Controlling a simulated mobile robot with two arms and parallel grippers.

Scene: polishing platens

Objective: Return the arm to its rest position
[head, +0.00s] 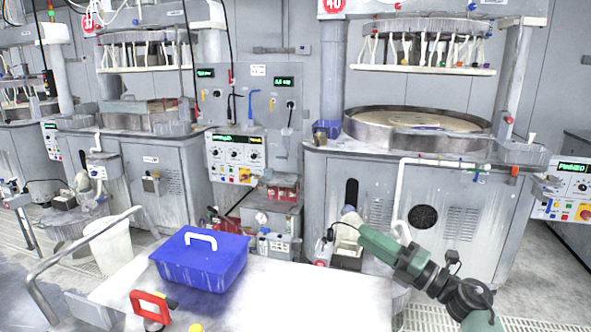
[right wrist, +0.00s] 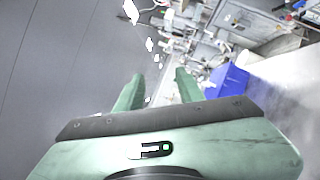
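My right arm reaches in from the lower right of the head view, with green links and dark joints. My right gripper (right wrist: 159,82) shows in the right wrist view as two green fingers standing apart, with nothing between them. In the head view the right gripper (head: 385,250) is the green end of the arm, raised in front of the polishing machine and right of the blue box; its fingertips are hard to make out there. My left arm and gripper do not show.
A blue box (head: 200,262) with a white handle sits on the white tabletop (head: 285,295); a red-handled item (head: 150,308) is at its front. A polishing machine (head: 440,195) with a round platen (head: 425,122) stands behind. The tabletop right of the box looks clear.

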